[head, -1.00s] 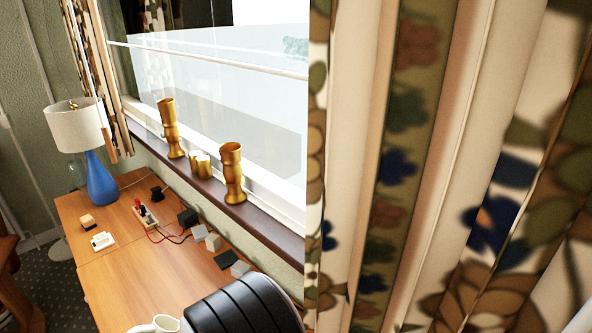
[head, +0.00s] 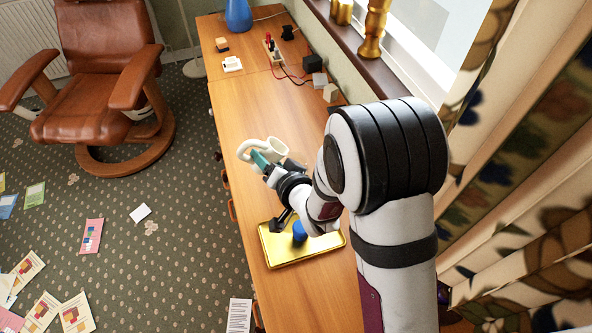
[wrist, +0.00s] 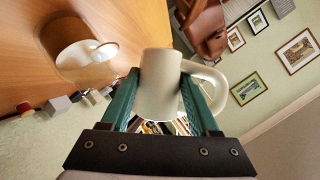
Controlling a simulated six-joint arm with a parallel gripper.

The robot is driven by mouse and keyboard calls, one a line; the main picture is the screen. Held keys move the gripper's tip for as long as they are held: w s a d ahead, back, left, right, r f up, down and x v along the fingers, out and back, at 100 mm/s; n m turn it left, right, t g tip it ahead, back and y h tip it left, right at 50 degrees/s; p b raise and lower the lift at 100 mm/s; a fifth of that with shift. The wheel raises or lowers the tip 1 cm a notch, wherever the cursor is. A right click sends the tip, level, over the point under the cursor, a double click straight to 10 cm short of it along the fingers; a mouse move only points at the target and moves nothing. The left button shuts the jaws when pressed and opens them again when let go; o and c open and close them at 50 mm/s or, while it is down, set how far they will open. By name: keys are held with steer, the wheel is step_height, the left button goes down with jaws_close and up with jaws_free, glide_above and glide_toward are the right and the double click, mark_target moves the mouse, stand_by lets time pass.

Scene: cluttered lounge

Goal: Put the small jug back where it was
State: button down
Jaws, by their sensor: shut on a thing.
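A cream jug (wrist: 158,88) with a loop handle sits between the two teal fingers of my gripper (wrist: 160,76) in the wrist view. The fingers press on its sides and the handle points to the right. In the head view my gripper (head: 262,159) is over the wooden table (head: 245,105), with the pale jug (head: 249,152) at its tips. How high the jug is above the table is hard to tell. A second pale handled vessel (wrist: 88,57) is beside it on the table in the wrist view; in the head view the two overlap.
Small blocks and a wired board (head: 270,50) stand at the far end. Bare table lies between. A brown armchair (head: 92,75) is at the left.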

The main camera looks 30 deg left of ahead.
steer(key=w+d+t+h, duration=0.1)
steer(key=w+t+h, duration=0.5)
steer(key=w+h, duration=0.5)
steer(key=a+f, duration=0.2)
steer(key=a, duration=0.1)
steer(key=s+a+f+y, duration=0.1)
steer(key=a+f, duration=0.1)
steer(key=a, duration=0.2)
steer(key=a+f+y, duration=0.1)
steer(key=a+f, duration=0.1)
steer(key=a, duration=0.1)
steer(key=shift+s+a+f, duration=0.1)
steer(key=shift+s+a, duration=0.1)
steer(key=shift+a, duration=0.05)
step_height(320, 180, down, 3)
steer(key=shift+a+f, duration=0.1)
steer(key=shift+f, duration=0.35)
steer(key=shift+f, duration=0.15)
steer(key=shift+c, duration=0.6)
jaws_free()
